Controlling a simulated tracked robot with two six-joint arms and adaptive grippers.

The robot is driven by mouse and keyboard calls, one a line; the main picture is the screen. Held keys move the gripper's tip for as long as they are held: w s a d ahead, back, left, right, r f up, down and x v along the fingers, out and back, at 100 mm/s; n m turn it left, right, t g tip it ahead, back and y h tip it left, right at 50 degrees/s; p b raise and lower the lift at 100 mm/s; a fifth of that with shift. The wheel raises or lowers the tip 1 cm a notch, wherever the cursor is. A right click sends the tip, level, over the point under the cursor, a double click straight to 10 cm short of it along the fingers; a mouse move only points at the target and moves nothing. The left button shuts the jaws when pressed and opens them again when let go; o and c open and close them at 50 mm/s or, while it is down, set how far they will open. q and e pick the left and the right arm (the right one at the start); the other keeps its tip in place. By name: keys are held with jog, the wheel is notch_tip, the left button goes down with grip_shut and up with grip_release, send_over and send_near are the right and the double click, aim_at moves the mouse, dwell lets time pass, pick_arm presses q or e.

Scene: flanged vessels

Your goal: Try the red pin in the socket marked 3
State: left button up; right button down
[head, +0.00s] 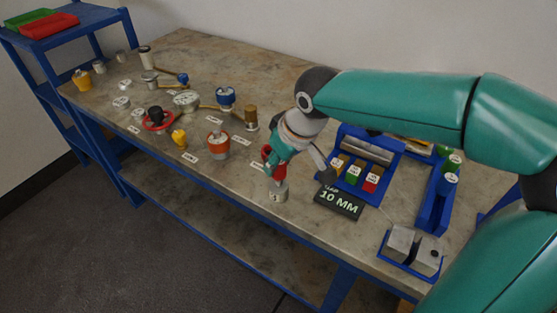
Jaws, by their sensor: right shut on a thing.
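My right gripper (275,162), on the teal arm from the right, points down and is shut on the red pin (278,173). Red shows between and below the fingers. Directly below is a short grey socket (277,193) with a small mark on its front that looks like a 3. The pin's lower end meets the top of the socket in the picture; I cannot tell whether it is inside or just above. The fingers hide part of the pin. My left gripper is not in view.
Right of the socket lies a black "10 MM" sign (339,202), before a blue tray (372,148) with coloured blocks. A grey block on a blue base (411,252) stands front right. Left are an orange vessel (218,144), a blue-topped vessel (226,97) and several labelled parts.

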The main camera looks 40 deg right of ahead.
jog(key=shift+r, duration=0.15)
jog(key=shift+r+p, duration=0.5)
jog(key=shift+r, duration=0.05)
jog(key=shift+f+b, duration=0.7)
jog(key=shift+f, duration=0.05)
dwell(1.5)
jog(key=shift+r, duration=0.2)
dwell(0.8)
jog(key=shift+r+p, duration=0.5)
jog(key=shift+p, duration=0.1)
jog(key=shift+r+p, duration=2.5)
jog(key=shift+r, duration=0.55)
